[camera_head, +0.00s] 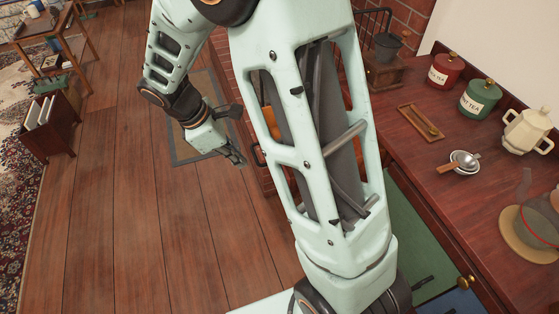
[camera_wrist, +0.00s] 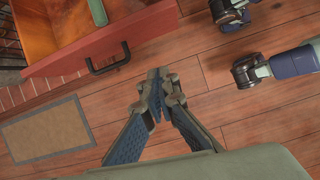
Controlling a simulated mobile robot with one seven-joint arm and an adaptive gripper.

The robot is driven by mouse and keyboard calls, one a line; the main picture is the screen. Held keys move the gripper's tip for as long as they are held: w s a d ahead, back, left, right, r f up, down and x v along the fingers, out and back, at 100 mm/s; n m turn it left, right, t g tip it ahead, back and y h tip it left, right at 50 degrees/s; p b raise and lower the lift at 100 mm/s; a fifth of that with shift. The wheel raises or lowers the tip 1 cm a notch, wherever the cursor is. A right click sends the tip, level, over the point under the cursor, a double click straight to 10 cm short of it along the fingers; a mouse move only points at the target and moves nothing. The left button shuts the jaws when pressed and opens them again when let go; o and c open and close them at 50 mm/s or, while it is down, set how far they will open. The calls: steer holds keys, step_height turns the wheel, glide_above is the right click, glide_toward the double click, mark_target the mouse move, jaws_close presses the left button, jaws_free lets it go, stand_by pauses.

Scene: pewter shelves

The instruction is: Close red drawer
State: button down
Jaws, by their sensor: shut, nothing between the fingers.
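The red drawer (camera_wrist: 152,33) is open at the top left of the wrist view. Its front panel carries a black bar handle (camera_wrist: 108,66). A green object (camera_wrist: 98,12) lies inside the drawer, cut off by the picture edge. My gripper (camera_wrist: 157,80) is shut and empty, just below and to the right of the handle in the picture, apart from it. In the head view my gripper (camera_head: 238,158) hangs over the wooden floor, left of my large arm link, which hides most of the drawer.
A doormat (camera_wrist: 48,130) lies on the floor, also visible in the head view (camera_head: 180,153).

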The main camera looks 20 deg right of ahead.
steer(key=d+f+n+b, duration=0.1)
steer(key=d+f, duration=0.7)
steer(key=f, duration=0.3)
steer(key=shift+w+d, duration=0.1)
stand_by(0.4)
steer(key=d+p, duration=0.6)
steer(key=d, duration=2.5)
steer(key=shift+r+p, duration=0.1)
steer(key=shift+p, duration=0.25)
steer(key=shift+d, duration=0.2)
steer(key=shift+d+r, duration=0.1)
steer(key=shift+d, duration=0.05)
